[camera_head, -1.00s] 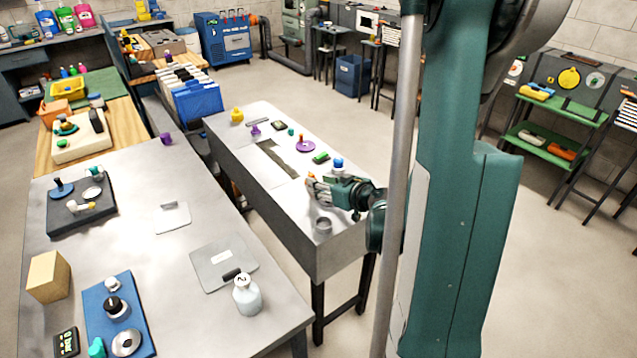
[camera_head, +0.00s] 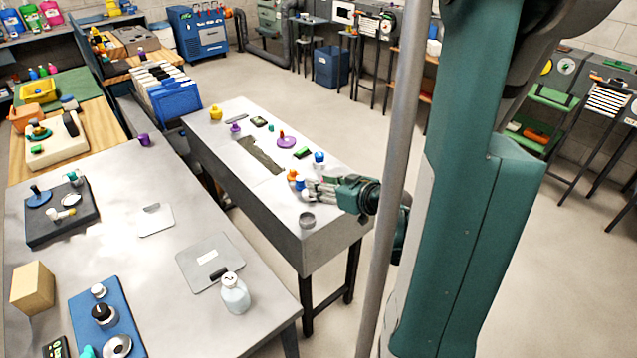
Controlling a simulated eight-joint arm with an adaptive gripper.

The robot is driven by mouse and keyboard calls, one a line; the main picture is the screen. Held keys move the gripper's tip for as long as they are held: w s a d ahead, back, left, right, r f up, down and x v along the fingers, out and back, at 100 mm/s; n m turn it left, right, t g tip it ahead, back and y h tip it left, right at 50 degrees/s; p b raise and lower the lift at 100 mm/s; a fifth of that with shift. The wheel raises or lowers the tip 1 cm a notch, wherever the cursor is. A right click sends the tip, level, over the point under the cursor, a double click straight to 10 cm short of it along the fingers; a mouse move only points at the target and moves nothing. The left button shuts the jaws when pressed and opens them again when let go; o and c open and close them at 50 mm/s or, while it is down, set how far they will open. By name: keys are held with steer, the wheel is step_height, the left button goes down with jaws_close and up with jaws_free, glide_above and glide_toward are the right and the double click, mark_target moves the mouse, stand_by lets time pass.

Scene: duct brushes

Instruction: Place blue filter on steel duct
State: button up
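The steel duct looks like the long grey box-shaped bench (camera_head: 330,243) with a dark rectangular slot in its top. A small blue piece (camera_head: 319,157) stands near its right edge. Another small blue piece (camera_head: 300,184) sits beside an orange piece (camera_head: 293,175), just left of my fingertips. I cannot tell which of the blue pieces is the filter. My gripper (camera_head: 308,189) reaches in from the right, low over the near part of the grey top. Its fingers are too small to tell open from shut, or whether they touch the nearby blue piece.
A grey ring-shaped cup (camera_head: 307,220) stands at the near end of the top. A purple disc (camera_head: 286,142), a green block (camera_head: 303,152) and a yellow piece (camera_head: 215,112) stand farther back. A larger grey table (camera_head: 110,240) with a white bottle (camera_head: 235,293) is at left.

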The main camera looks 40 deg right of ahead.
stand_by(0.7)
steer(key=shift+w+a+r, duration=0.1)
steer(key=shift+w+a, duration=0.1)
steer(key=shift+a, duration=0.4)
steer(key=s+a+r+g+y, duration=0.1)
steer(key=a+r+g, duration=0.15)
steer(key=a, duration=0.65)
steer(key=s+a+r+g+y, duration=0.1)
steer(key=a+r+g, duration=0.15)
steer(key=a, duration=0.75)
steer(key=s+a+r+h, duration=0.1)
steer(key=s+a+r, duration=0.2)
steer(key=s+a, duration=0.2)
steer(key=s+a+r+g+h, duration=0.1)
steer(key=s+a+r, duration=0.2)
steer(key=s+a, duration=0.2)
steer(key=shift+s+a+r, duration=0.25)
steer(key=shift+s+r, duration=0.1)
steer(key=shift+s, duration=0.9)
